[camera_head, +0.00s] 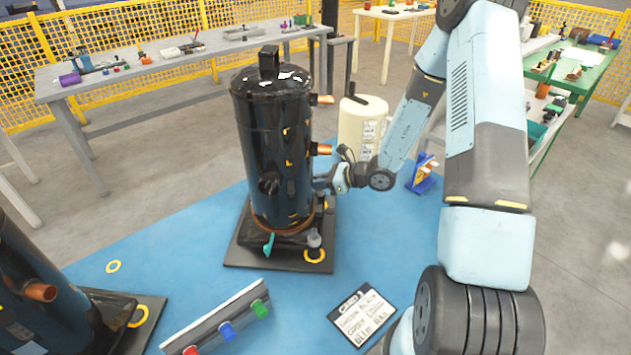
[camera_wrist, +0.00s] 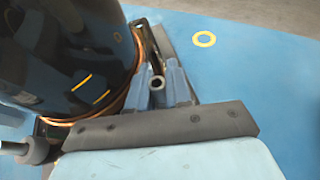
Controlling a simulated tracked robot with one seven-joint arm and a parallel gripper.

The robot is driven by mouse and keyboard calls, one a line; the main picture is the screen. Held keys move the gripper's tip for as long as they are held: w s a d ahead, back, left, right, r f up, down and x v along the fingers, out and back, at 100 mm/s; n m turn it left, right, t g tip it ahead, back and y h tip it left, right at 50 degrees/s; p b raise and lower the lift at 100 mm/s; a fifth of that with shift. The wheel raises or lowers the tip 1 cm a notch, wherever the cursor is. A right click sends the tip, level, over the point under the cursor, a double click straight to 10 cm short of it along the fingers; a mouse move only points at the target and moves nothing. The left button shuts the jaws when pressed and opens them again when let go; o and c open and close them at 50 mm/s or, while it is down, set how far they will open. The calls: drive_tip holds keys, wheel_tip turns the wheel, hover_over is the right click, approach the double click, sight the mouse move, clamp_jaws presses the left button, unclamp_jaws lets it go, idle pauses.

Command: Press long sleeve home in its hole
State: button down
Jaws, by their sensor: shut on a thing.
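The black compressor (camera_head: 272,150) stands upright on a dark base plate (camera_head: 245,262); its rounded side also fills the left of the wrist view (camera_wrist: 60,60). My gripper (camera_head: 322,184) is beside the compressor's lower right side in the head view. In the wrist view its two blue-grey fingers (camera_wrist: 160,90) are shut on a small grey sleeve (camera_wrist: 157,82), seen nearly end-on with its dark bore showing. The hole below the sleeve is hidden, so I cannot tell how deep the sleeve sits. A grey collar-like piece (camera_wrist: 32,150) shows at lower left.
A teal piece (camera_head: 268,244) and a yellow ring (camera_head: 315,255) are at the plate's front. A rail with coloured pieces (camera_head: 218,322) and a written card (camera_head: 362,315) lie on the blue mat (camera_head: 180,245). A second compressor (camera_head: 40,290) stands front left; a cream canister (camera_head: 362,128) stands behind.

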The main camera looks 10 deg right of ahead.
drive_tip(key=shift+f, duration=0.45)
drive_tip(key=c, duration=1)
unclamp_jaws()
drive_tip(key=shift+f, duration=0.1)
drive_tip(key=v, duration=1.3)
drive_tip(key=shift+d, duration=0.4)
drive_tip(key=shift+c, duration=0.2)
